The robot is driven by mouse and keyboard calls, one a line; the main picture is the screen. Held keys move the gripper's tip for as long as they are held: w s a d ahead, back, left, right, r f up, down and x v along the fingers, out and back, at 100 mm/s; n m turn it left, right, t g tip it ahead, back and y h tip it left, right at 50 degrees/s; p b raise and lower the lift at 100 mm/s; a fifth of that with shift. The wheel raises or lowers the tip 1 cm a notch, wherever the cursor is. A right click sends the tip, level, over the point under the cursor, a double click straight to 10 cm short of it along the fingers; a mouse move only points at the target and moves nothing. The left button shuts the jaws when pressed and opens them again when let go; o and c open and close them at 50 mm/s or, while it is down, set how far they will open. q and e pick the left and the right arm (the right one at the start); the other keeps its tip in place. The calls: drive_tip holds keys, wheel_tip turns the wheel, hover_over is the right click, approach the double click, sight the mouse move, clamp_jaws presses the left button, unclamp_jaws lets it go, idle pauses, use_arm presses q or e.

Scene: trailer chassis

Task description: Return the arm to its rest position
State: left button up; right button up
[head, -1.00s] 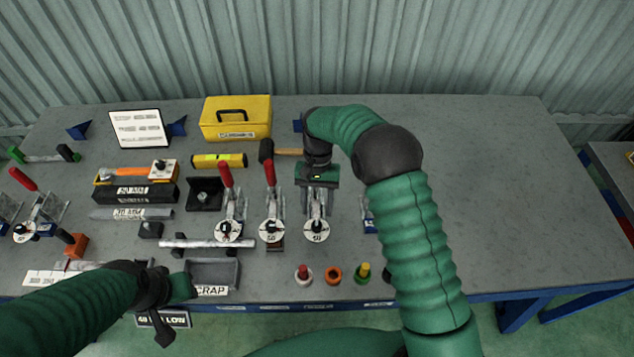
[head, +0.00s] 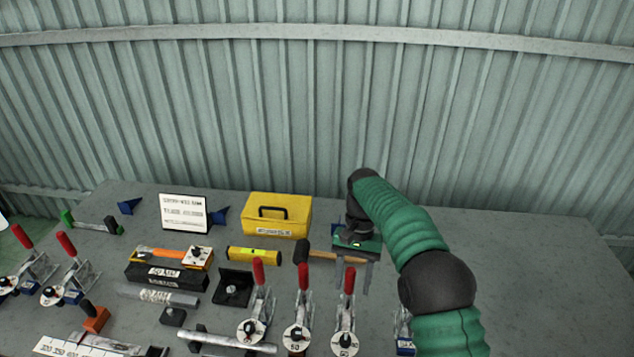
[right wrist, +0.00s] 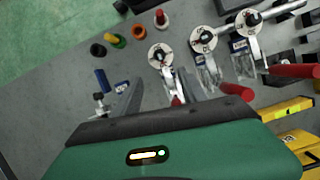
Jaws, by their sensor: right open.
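My right arm, green and ribbed with dark joints, comes in from the lower right of the head view. My left arm and gripper are out of view.
The grey bench (head: 540,270) is clear on the right. A yellow toolbox (head: 290,215), a yellow level (head: 253,255) and a sign (head: 184,214) stand left of the gripper. Coloured round pieces (right wrist: 138,31) show in the right wrist view. A corrugated wall (head: 300,110) rises behind.

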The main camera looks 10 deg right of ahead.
drive_tip(key=s+d+f+n+t, duration=0.1)
drive_tip(key=s+f+n+t, duration=0.1)
drive_tip(key=s, duration=0.8)
drive_tip(key=s+d+f+n+t+h, duration=0.1)
drive_tip(key=s+t, duration=0.3)
drive_tip(key=s, duration=0.6)
drive_tip(key=shift+s+d+f+n, duration=0.4)
drive_tip(key=shift+f+n, duration=0.25)
drive_tip(key=shift+n, duration=0.25)
drive_tip(key=shift+w, duration=0.2)
drive_tip(key=shift+s, duration=0.15)
